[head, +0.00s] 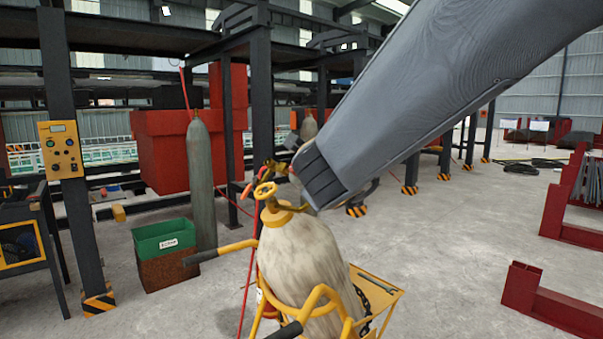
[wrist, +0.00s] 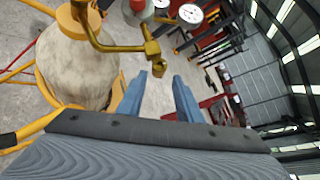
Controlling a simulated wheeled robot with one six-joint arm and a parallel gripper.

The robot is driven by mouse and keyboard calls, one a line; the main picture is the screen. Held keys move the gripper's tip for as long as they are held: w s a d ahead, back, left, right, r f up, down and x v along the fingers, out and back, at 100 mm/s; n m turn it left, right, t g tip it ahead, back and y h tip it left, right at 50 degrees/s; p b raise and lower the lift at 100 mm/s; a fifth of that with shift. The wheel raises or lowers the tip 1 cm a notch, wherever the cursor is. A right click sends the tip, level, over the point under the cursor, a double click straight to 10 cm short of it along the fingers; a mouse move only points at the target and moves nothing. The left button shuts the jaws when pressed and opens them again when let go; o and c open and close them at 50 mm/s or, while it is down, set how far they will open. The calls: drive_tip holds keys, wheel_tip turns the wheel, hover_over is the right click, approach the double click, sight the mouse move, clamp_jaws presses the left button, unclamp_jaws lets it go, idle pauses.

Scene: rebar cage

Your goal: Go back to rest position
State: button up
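My gripper (wrist: 160,77) shows in the wrist view as two blue-grey fingers standing apart, with nothing visibly held between them. A brass valve fitting (wrist: 152,50) with a short stem lies close beyond the fingertips; I cannot tell whether they touch. In the head view my arm comes down from the upper right towards the top of a worn, pale gas cylinder (head: 302,262), and its end hides the gripper. A round gauge (wrist: 188,15) shows beyond the fingers.
The cylinder stands in a yellow cart (head: 388,300) with black-gripped handles. A red hose (head: 247,290) hangs beside it. A grey cylinder (head: 201,180) and a green-topped bin (head: 165,240) stand at left. Red steel racks (head: 550,300) stand at right. The floor between is clear.

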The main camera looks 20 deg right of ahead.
idle(0.5)
drive_tip(key=w+a+f+n+g+y, duration=0.1)
drive_tip(key=a+f+n+g+y, duration=0.1)
drive_tip(key=a+f+n+y, duration=0.8)
drive_tip(key=s+a+f+n+g, duration=0.1)
drive_tip(key=s+f+n, duration=0.1)
drive_tip(key=f+n, duration=0.2)
drive_tip(key=s+a+f+n+g+h, duration=0.1)
drive_tip(key=f+n, duration=0.4)
drive_tip(key=n, duration=0.1)
drive_tip(key=s+a+f+n+g, duration=0.1)
drive_tip(key=s+f+n+g, duration=0.1)
drive_tip(key=f+n, duration=0.2)
drive_tip(key=shift+s+a+f+n+h, duration=0.2)
drive_tip(key=shift+s+n+h, duration=0.1)
drive_tip(key=shift+s+n, duration=0.1)
drive_tip(key=s+d+f+n+g, duration=0.1)
drive_tip(key=s+f+n+g, duration=0.4)
drive_tip(key=s+n, duration=0.3)
drive_tip(key=shift+s+d+f+h, duration=0.3)
drive_tip(key=shift+s+d+f, duration=0.05)
drive_tip(key=shift+s+f, duration=0.55)
drive_tip(key=shift+a, duration=0.15)
